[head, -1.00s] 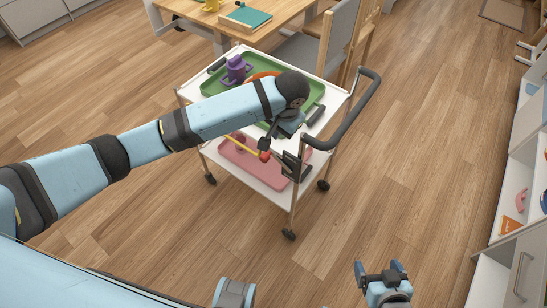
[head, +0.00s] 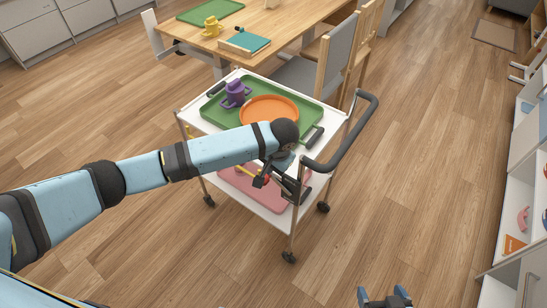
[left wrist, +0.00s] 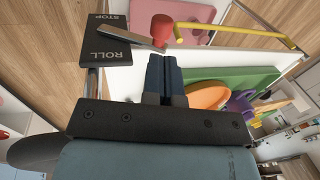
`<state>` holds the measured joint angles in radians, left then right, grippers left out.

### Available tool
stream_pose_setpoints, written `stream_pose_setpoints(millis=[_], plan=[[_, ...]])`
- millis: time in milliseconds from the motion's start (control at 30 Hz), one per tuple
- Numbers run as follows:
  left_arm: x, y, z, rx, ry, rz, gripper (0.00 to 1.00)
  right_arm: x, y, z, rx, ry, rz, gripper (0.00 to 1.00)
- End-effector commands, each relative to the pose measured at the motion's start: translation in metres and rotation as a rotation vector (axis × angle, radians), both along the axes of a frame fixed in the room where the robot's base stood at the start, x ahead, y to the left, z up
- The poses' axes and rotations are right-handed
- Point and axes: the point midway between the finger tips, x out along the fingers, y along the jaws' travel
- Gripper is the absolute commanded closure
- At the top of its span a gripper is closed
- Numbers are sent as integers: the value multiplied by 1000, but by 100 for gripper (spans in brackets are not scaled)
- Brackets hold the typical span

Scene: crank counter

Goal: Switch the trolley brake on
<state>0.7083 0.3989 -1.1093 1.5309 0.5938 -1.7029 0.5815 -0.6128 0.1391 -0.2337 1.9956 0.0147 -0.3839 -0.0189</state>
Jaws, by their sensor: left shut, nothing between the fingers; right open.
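The trolley (head: 335,133) stands on the wood floor with a black push handle (head: 345,140) at its right end. Its brake is a black plate marked STOP and ROLL (left wrist: 108,40), with a grey metal lever (left wrist: 128,33) ending in a red knob (left wrist: 163,28). In the left wrist view the lever lies across the plate; I cannot tell which mark it is set to. My left gripper (left wrist: 165,60) is shut and empty, its fingertips close to the knob; touch is unclear. In the head view my arm partly hides the brake. My right gripper (head: 383,296) is open and empty at the bottom edge.
The trolley's top carries a green tray (head: 305,107) with an orange plate (head: 268,111) and a purple object (head: 235,93). A pink tray (head: 236,180) lies on the lower shelf. A table and chair stand behind. Floor right of the trolley is clear.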

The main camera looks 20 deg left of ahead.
Motion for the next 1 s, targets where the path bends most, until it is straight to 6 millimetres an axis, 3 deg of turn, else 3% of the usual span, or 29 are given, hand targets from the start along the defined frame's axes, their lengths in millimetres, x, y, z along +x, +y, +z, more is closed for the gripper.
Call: stream_pose_setpoints(millis=[100,333,1000], plan=[[2,6,-23,2,1,1,100,0,1,-1,2,1,1,11],[4,12,-49,1,0,0,100,0,1,0,3,0,1,11],[5,16,-56,-28,11,0,100,0,1,3,2,0,0,11]])
